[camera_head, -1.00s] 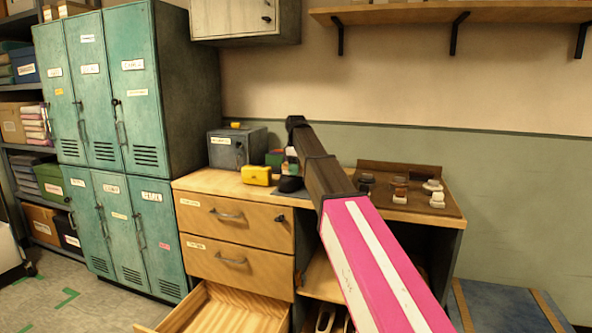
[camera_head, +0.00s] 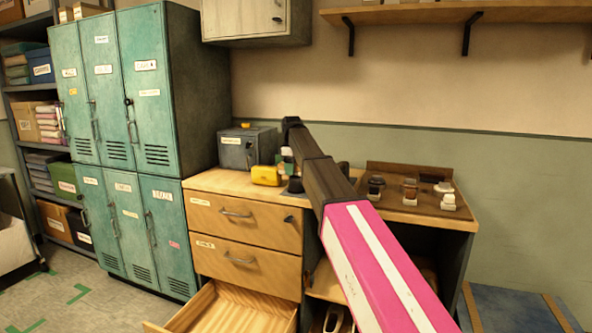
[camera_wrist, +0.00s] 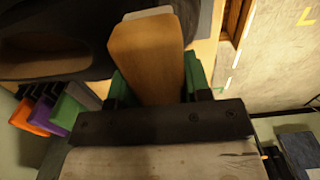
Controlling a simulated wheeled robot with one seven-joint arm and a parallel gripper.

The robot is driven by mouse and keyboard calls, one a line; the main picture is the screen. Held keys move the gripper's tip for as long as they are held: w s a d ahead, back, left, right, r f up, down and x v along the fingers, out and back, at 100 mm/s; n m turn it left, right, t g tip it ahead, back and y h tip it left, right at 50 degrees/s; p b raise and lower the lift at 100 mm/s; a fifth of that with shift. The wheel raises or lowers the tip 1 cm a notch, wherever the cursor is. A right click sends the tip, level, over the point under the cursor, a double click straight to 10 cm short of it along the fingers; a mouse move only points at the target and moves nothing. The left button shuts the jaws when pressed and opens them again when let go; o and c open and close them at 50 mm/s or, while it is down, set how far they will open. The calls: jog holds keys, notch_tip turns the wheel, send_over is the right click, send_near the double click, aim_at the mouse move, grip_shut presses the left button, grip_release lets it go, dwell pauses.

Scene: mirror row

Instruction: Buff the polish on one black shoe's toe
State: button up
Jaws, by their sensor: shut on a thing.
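In the wrist view my gripper (camera_wrist: 152,88) has green fingers shut on a tan wooden block, seemingly a brush (camera_wrist: 147,62), with a pale edge at its far end. A large dark form, apparently the black shoe (camera_wrist: 45,68), fills the upper left, close beside the block; I cannot tell whether they touch. In the head view a small black shape, likely the shoe (camera_head: 295,186), sits on the wooden bench (camera_head: 225,182) below my arm's end. My arm hides much of the bench there.
A yellow box (camera_head: 266,176) and grey metal box (camera_head: 243,148) stand left of the shoe. A brown board (camera_head: 425,205) with several brushes lies right. The lower drawer (camera_head: 235,310) is open. Orange, purple and green items (camera_wrist: 62,116) show in the wrist view.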

jog(key=shift+w+a, duration=0.35)
jog(key=shift+a, duration=0.35)
jog(key=shift+w+d+f, duration=0.2)
jog(key=shift+w+d, duration=0.05)
jog(key=shift+w, duration=0.2)
jog(key=shift+s+d+f, duration=0.1)
jog(key=shift+s+d, duration=0.5)
jog(key=shift+d, duration=0.6)
jog(key=shift+s+d+f, duration=0.1)
jog(key=shift+s+d, duration=0.45)
jog(key=shift+d, duration=0.7)
jog(key=shift+s+d+f, duration=0.1)
jog(key=shift+s+d, duration=0.5)
jog(key=shift+d, duration=0.6)
jog(key=shift+r, duration=3.05)
jog(key=shift+r, duration=1.5)
